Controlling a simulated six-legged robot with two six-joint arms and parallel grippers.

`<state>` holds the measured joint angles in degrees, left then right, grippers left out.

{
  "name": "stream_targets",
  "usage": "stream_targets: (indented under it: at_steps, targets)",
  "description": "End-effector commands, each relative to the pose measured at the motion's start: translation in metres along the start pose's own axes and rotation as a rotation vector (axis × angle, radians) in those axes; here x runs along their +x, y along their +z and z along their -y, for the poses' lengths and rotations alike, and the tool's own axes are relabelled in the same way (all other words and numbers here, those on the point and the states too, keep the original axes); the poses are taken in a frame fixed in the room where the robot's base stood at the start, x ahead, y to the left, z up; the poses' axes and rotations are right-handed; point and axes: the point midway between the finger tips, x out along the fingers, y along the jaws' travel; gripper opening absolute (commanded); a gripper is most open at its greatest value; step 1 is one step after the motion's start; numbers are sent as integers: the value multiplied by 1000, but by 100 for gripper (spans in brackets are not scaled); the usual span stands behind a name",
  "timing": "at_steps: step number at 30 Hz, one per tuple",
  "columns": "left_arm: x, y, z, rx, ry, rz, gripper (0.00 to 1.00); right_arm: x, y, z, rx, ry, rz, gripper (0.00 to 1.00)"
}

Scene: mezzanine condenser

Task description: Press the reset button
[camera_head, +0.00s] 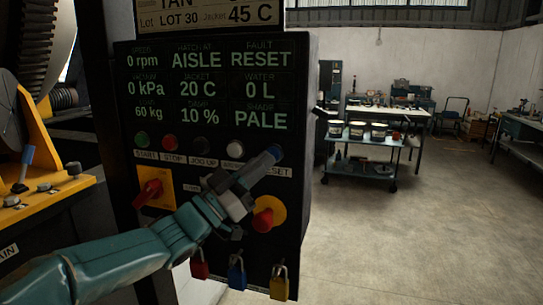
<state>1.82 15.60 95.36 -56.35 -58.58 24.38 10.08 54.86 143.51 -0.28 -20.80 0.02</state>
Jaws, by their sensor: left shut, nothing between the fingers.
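The control panel (215,100) is a dark box with a green-lettered display and a row of buttons below it. The label at the row's right end is partly covered, with "SET" readable. Above it a blue reset button (275,151) shows at the tip of my left gripper (263,163). My left gripper is shut and empty, pointing up and right across the panel, and its fingers hide part of the button and label. The fingertips overlap the button's edge in the picture; I cannot tell whether they touch it. My right gripper is not in view.
A green start button (141,138), red stop button (168,142) and white button (235,149) share the row. Below are a red rotary switch (148,193), a red mushroom knob (264,219) on yellow and hanging padlocks (279,287). Open floor (410,240) lies to the right.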

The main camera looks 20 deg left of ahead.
Motion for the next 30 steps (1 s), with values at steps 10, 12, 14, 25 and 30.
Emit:
stream_targets:
  at_steps: [10, 12, 14, 25, 30]
  targets:
    - [0, 0, 0, 0, 0, 0, 0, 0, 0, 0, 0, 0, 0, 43]
    - [0, 0, 0, 0, 0, 0, 0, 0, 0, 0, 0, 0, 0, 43]
    - [0, 0, 0, 0, 0, 0, 0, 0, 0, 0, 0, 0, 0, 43]
    - [6, 4, 4, 0, 0, 0, 0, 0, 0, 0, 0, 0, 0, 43]
    - [6, 4, 4, 0, 0, 0, 0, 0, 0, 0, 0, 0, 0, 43]
